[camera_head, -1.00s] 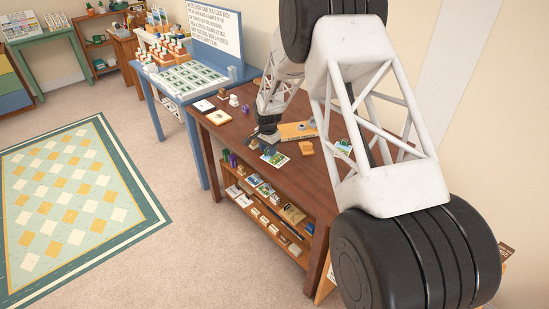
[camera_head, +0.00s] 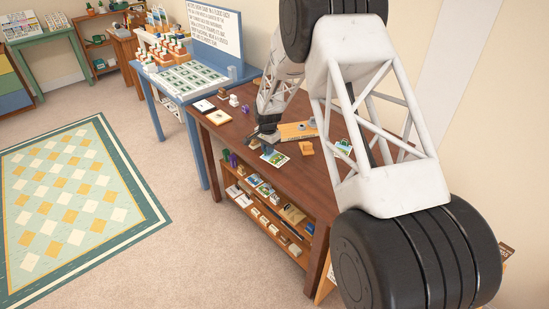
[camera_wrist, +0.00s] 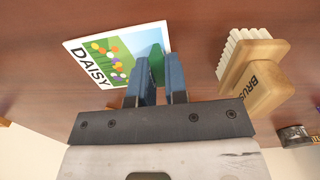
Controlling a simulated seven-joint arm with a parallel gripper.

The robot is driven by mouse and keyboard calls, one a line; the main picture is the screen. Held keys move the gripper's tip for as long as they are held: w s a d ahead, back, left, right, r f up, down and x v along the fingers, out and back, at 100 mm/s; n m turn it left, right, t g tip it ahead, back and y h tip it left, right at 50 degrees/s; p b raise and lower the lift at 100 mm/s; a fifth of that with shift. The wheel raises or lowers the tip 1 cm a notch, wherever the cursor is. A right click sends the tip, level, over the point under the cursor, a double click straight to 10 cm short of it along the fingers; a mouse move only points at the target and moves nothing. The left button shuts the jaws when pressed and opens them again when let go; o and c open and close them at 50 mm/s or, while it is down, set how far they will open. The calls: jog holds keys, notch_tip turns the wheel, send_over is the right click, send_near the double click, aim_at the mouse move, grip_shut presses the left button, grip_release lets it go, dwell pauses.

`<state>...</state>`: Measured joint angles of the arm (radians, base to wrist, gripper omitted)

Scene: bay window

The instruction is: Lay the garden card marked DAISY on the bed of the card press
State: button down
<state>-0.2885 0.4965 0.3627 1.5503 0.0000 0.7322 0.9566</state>
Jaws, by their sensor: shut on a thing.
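The DAISY card (camera_wrist: 115,58), white-edged with a picture of coloured flowers on green, shows at upper left in the wrist view. It also shows at the front edge of the brown table in the head view (camera_head: 277,159). My gripper (camera_wrist: 157,75) is shut at the card's right side, with a green piece (camera_wrist: 157,62) between its blue fingers. In the head view my gripper (camera_head: 268,142) is just behind the card. I cannot tell whether the card touches the tabletop. I cannot clearly identify the card press; a tan board with a grey part (camera_head: 297,130) stands behind.
A wooden brush (camera_wrist: 257,75) with pale bristles lies close right of my gripper in the wrist view. An orange block (camera_head: 305,148) is right of the card in the head view. Small items and a pale tile (camera_head: 217,117) are at the table's left end. Shelves below hold several things.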

jog(key=shift+r, duration=0.8)
dwell(0.7)
jog(key=shift+r, duration=1.6)
jog(key=w+d+n, duration=0.1)
jog(key=d, duration=0.7)
jog(key=w+d+n, duration=0.1)
jog(key=d, duration=0.7)
jog(key=w+d+n, duration=0.1)
jog(key=d, duration=0.7)
jog(key=shift+f+n, duration=0.1)
jog(key=shift+n, duration=0.3)
jog(key=shift+d, duration=0.9)
